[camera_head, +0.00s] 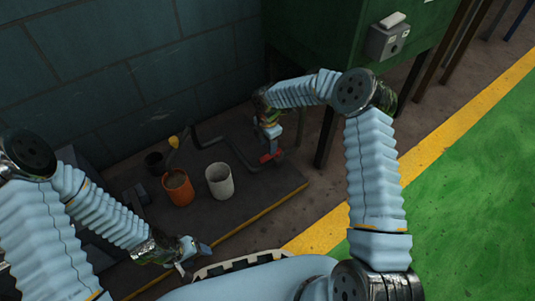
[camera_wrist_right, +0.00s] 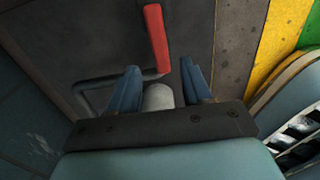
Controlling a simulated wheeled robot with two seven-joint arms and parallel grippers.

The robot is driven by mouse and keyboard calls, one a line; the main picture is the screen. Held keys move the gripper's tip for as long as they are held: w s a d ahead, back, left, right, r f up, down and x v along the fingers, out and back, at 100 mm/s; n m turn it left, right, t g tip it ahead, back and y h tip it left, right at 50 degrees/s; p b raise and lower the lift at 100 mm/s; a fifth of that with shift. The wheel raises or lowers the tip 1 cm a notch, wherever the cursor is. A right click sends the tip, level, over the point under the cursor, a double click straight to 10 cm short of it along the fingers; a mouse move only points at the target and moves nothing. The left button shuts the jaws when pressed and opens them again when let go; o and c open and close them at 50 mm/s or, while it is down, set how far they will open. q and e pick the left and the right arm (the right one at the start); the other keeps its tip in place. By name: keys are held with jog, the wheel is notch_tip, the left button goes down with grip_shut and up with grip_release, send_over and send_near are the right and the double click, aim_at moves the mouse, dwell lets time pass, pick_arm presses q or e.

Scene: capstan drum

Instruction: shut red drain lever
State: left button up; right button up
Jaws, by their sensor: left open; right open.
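The red drain lever (camera_head: 271,156) is small in the head view, right at the tip of my right gripper (camera_head: 268,138). In the right wrist view the red lever (camera_wrist_right: 156,38) runs lengthwise ahead of my open right gripper (camera_wrist_right: 158,80). Its near end lies between the fingertips in the picture; I cannot tell whether they touch it. A pale rounded part (camera_wrist_right: 158,96) shows between the blue fingers, and a grey bent pipe (camera_wrist_right: 90,95) lies left of them. My left gripper (camera_head: 197,248) is open and empty by the platform's front edge.
An orange bucket (camera_head: 178,187), a white bucket (camera_head: 220,181) and a dark pot (camera_head: 155,162) stand on the dark platform (camera_head: 255,200), left of the lever. A green cabinet (camera_head: 320,35) stands behind my right arm. Open green floor (camera_head: 480,190) lies at right.

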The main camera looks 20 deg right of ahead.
aim_at(267, 156)
notch_tip(267, 156, down, 5)
jog(key=shift+f+b, duration=0.2)
jog(key=shift+b, duration=0.2)
grip_shut()
